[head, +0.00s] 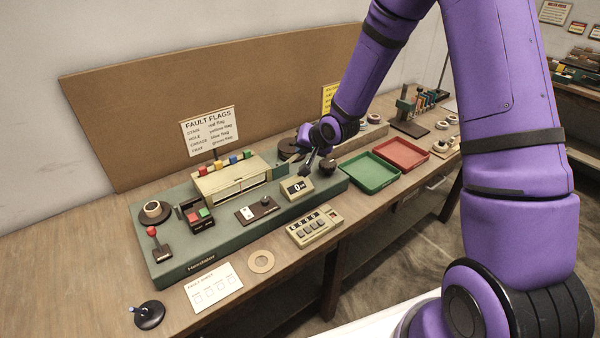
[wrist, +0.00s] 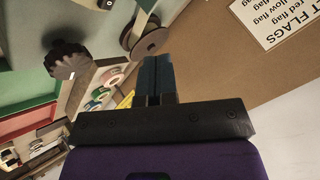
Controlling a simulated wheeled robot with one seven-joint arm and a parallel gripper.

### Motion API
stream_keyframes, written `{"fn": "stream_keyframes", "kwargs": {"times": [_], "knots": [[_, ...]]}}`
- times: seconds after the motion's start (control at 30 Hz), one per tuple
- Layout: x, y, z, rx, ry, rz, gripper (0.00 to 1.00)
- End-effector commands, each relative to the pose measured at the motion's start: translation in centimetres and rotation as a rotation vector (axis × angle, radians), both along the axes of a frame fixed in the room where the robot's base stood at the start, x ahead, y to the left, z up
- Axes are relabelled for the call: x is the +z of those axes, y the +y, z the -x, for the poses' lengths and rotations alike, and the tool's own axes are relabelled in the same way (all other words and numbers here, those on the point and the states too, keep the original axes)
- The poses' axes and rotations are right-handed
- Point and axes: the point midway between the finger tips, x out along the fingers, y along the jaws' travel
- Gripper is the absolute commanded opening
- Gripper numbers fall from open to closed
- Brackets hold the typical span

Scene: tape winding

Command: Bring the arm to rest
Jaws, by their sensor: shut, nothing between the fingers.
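My arm is purple and reaches from the right over the bench in the head view. My gripper (head: 309,163) is above the right end of the green winding machine (head: 165,262), near a dark reel (head: 288,147) and a dark round knob (head: 328,165). In the wrist view the gripper's dark fingers (wrist: 153,78) lie side by side, shut with nothing between them. The reel (wrist: 150,38) and the ribbed knob (wrist: 68,60) show beyond the fingers there. Whether the fingertips touch anything cannot be told.
A green tray (head: 369,172) and a red tray (head: 402,152) lie right of the machine. A counter display (head: 297,188), a keypad box (head: 315,227) and a cream box with coloured flags (head: 233,180) stand nearby. A brown board (head: 130,120) rises behind.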

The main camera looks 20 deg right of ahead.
Motion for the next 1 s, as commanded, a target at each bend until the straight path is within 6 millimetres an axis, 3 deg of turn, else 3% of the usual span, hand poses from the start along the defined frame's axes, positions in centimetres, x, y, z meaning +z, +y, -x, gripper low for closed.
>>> {"fn": "stream_keyframes", "kwargs": {"times": [0.2,0.33,0.67,1.0], "knots": [[0.2,-0.1,0.0,0.001,-0.001,0.005,0.0],[2.0,-0.5,0.4,0.007,-0.003,0.048,0.0],[11.2,-3.2,4.7,0.023,0.022,0.271,0.0],[19.9,-5.3,12.1,0.036,0.075,0.436,0.0]]}}
